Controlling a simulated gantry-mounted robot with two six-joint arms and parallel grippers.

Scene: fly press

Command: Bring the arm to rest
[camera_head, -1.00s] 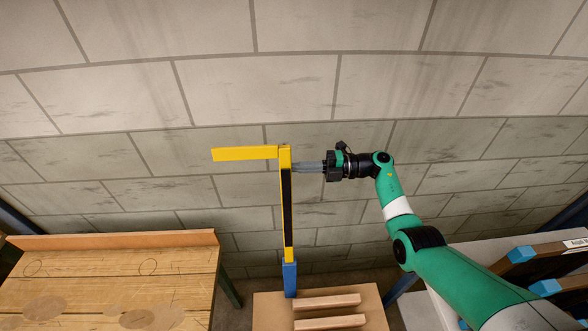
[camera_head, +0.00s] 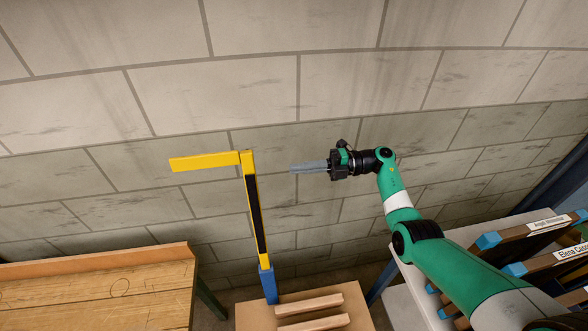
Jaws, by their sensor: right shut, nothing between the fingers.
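My right arm (camera_head: 445,265) comes in from the lower right, green with a white band and black joints. Its right gripper (camera_head: 294,168) points left in front of the block wall, shut and empty. A yellow bar (camera_head: 205,161) stands out to the left from the top of a yellow and black upright (camera_head: 254,210) with a blue foot. In the picture the fingertips are to the right of the upright, with a gap between them. My left gripper is not in view.
A wooden bench (camera_head: 95,295) is at lower left. A wooden board (camera_head: 355,310) with two wooden strips (camera_head: 310,304) is at bottom centre. A rack with blue-cornered, labelled boards (camera_head: 540,262) is at right. The wall in front is bare.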

